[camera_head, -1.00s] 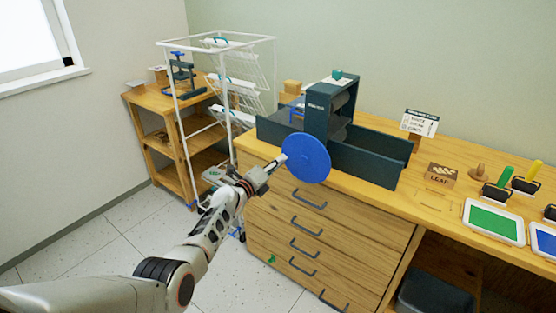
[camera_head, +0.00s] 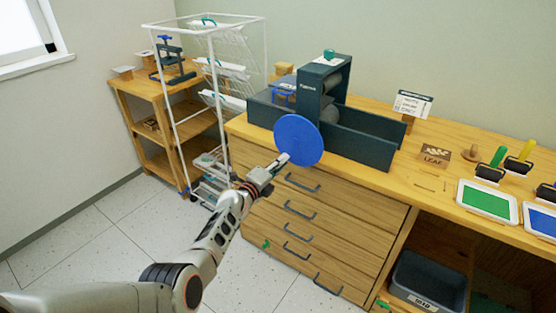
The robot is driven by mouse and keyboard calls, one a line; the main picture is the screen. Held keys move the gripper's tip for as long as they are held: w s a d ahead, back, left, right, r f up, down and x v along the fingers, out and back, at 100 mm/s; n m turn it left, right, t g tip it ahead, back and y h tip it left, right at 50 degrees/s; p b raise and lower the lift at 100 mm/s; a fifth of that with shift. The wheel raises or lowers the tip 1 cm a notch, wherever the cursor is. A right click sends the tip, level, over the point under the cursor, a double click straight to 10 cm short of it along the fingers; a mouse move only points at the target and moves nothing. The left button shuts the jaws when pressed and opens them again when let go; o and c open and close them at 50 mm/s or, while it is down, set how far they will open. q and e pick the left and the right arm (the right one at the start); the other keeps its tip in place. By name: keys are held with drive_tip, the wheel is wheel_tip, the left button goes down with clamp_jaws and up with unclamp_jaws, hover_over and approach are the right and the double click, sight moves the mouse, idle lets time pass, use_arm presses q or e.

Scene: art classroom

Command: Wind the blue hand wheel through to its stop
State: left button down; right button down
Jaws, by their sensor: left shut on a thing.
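The blue hand wheel (camera_head: 299,138) is a flat disc on the near side of a dark etching-type press (camera_head: 322,90) on the wooden counter. My left gripper (camera_head: 281,161) is at the wheel's lower left edge and shut on a small part there, probably the wheel's handle. The fingers hide most of that part. My left arm comes in from the lower left. My right gripper is not in view.
Drawers (camera_head: 300,220) are below the wheel, close to my left arm. A white wire rack (camera_head: 180,120) and wooden shelf (camera_head: 150,95) stand to the left. A LEAF block (camera_head: 435,156), a green pad (camera_head: 487,204) and a sign (camera_head: 411,103) are on the counter at right.

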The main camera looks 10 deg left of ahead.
use_arm(q)
drive_tip(key=shift+s+d+f+n, duration=0.2)
drive_tip(key=shift+d+f+n, duration=0.15)
drive_tip(key=shift+n, duration=0.15)
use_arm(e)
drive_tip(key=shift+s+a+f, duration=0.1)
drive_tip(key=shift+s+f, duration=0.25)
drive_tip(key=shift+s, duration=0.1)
use_arm(q)
drive_tip(key=c, duration=1.9)
unclamp_jaws()
drive_tip(key=shift+r, duration=0.1)
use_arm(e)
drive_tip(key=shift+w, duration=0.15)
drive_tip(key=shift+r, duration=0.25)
